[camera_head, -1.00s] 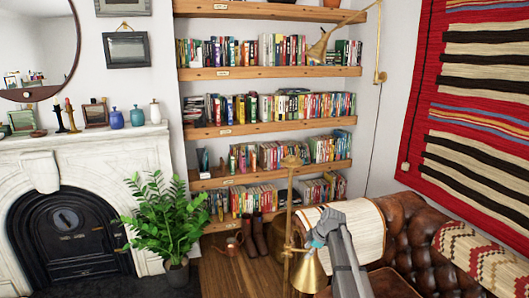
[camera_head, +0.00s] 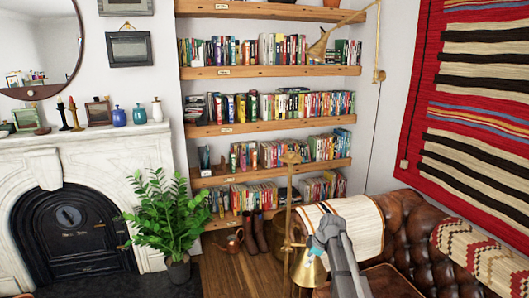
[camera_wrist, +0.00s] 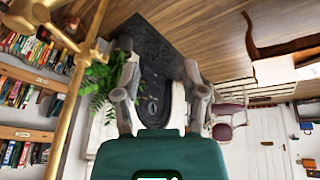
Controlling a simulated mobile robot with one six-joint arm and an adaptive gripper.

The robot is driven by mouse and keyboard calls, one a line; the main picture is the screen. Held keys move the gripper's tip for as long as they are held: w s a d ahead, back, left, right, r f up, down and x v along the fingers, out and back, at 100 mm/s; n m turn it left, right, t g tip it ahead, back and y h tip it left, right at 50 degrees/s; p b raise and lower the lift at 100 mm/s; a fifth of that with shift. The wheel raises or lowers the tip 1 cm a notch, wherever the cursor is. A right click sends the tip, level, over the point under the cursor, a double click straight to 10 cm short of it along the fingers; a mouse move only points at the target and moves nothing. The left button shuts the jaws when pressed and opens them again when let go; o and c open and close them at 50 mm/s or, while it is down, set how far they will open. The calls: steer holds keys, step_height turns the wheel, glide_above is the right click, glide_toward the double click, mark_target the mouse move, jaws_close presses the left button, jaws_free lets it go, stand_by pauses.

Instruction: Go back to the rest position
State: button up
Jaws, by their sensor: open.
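My gripper (camera_head: 318,243) is raised at the lower middle of the head view, in front of the leather sofa and close to a brass lamp. In the wrist view its two fingers (camera_wrist: 160,78) stand apart, with nothing held between them. The view through the fingers shows the dark fireplace and hearth. The arm comes up from the bottom edge of the head view.
The brass lamp (camera_head: 310,270) is beside my gripper; a brass pole (camera_wrist: 72,90) is close in the wrist view. The leather sofa (camera_head: 408,225) is at right. A potted plant (camera_head: 165,215) stands by the marble fireplace (camera_head: 98,160). Bookshelves (camera_head: 270,72) line the back wall.

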steer(key=s+f+m+g+h+b, duration=0.1)
steer(key=s+f+m+h, duration=0.1)
steer(key=s+m, duration=0.5)
steer(key=s+f+m+g+h+b, duration=0.1)
steer(key=s+m, duration=0.6)
steer(key=s, duration=1.1)
steer(key=shift+d+f+m+h+b, duration=0.3)
steer(key=shift+f+h+b, duration=0.1)
steer(key=shift+f, duration=0.15)
steer(key=shift+o, duration=0.2)
stand_by(0.8)
